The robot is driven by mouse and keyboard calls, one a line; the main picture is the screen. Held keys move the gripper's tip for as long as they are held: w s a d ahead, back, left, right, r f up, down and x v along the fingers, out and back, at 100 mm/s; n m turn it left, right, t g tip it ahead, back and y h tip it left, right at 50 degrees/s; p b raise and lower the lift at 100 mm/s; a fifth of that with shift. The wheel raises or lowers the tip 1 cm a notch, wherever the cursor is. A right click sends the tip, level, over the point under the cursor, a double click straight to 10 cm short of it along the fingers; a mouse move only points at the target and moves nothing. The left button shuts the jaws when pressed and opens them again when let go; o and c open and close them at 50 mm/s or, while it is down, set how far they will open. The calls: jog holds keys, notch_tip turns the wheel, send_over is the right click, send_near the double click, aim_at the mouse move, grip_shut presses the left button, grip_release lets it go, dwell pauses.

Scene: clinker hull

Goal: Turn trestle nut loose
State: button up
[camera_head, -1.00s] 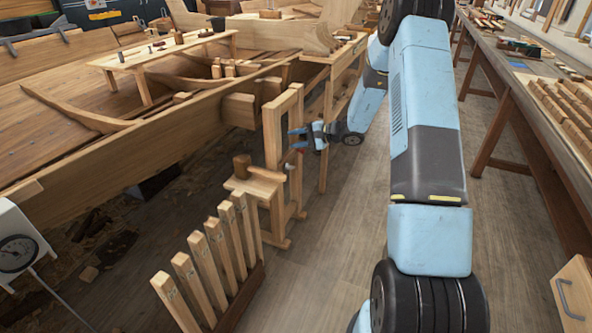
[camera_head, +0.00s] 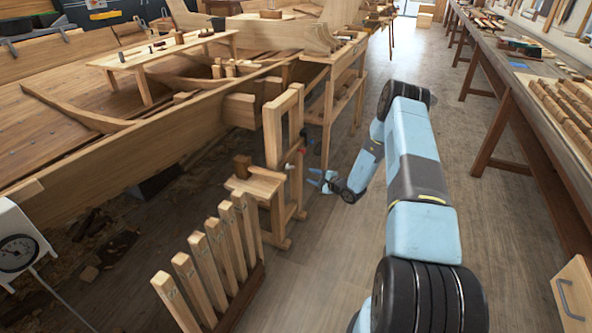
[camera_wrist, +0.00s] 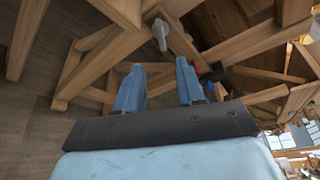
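The wooden trestle (camera_head: 270,130) stands beside the hull with its upright frame and small step. In the wrist view a grey metal piece (camera_wrist: 160,35), perhaps the nut, sits on a trestle timber beyond my fingertips. My gripper (camera_head: 316,179) is right of the trestle, low, and apart from it. In the wrist view my gripper (camera_wrist: 157,72) has its two blue fingers spread, with nothing between them.
A rack of upright wooden pieces (camera_head: 213,258) stands in front of the trestle. A wooden stand (camera_head: 333,98) is behind my gripper. A long workbench (camera_head: 515,75) runs along the right. The floor between is clear.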

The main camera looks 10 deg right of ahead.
aim_at(293, 168)
jog(key=x, duration=1.2)
jog(key=shift+w+a+r, duration=0.1)
jog(key=shift+w+a, duration=0.05)
jog(key=shift+w, duration=0.15)
